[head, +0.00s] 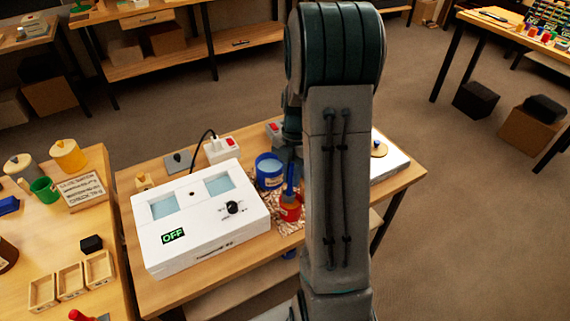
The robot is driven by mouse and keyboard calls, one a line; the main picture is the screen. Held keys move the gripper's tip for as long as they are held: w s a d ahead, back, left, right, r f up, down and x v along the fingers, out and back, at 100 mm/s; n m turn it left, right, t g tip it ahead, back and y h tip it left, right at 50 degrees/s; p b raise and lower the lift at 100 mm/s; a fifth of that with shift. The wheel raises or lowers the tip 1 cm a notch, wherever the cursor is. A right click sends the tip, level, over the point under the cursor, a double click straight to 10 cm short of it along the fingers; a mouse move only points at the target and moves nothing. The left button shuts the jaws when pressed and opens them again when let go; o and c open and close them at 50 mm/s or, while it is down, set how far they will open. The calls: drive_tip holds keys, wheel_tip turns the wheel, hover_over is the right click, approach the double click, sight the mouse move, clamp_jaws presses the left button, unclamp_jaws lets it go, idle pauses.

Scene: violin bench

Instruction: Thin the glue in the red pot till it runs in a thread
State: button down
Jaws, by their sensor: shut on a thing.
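The red pot (290,212) stands on a crumpled, patterned cloth or paper (284,226) on the bench, right of the white glue heater. A blue-handled tool (289,182) stands upright with its lower end at the pot's mouth. My gripper (291,161) is just above the pot, shut on this tool and partly hidden by my arm. The glue inside cannot be made out. A blue pot (269,178) with pale blue contents stands just behind and left of the red pot. The white heater (205,238) has two pale blue wells, a black knob and a display reading OFF.
A socket box with a red switch (222,149) stands behind the heater. A white slab (388,160) lies right of my arm. The left bench holds a yellow pot (68,155), a green cup (44,189), a lettered sign (82,191) and small wooden trays (70,281).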

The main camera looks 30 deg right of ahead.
sight(290, 189)
drive_tip(key=shift+s+a+t+h+b, duration=0.15)
drive_tip(key=shift+s+t+h+b, duration=0.3)
drive_tip(key=shift+b, duration=0.5)
drive_tip(key=t+h+b, duration=0.1)
drive_tip(key=b, duration=0.1)
drive_tip(key=a+t+h+b, duration=0.1)
drive_tip(key=b, duration=0.1)
drive_tip(key=shift+s+r, duration=0.3)
drive_tip(key=shift+s, duration=0.1)
wheel_tip(290, 189, up, 4)
drive_tip(key=p, duration=0.3)
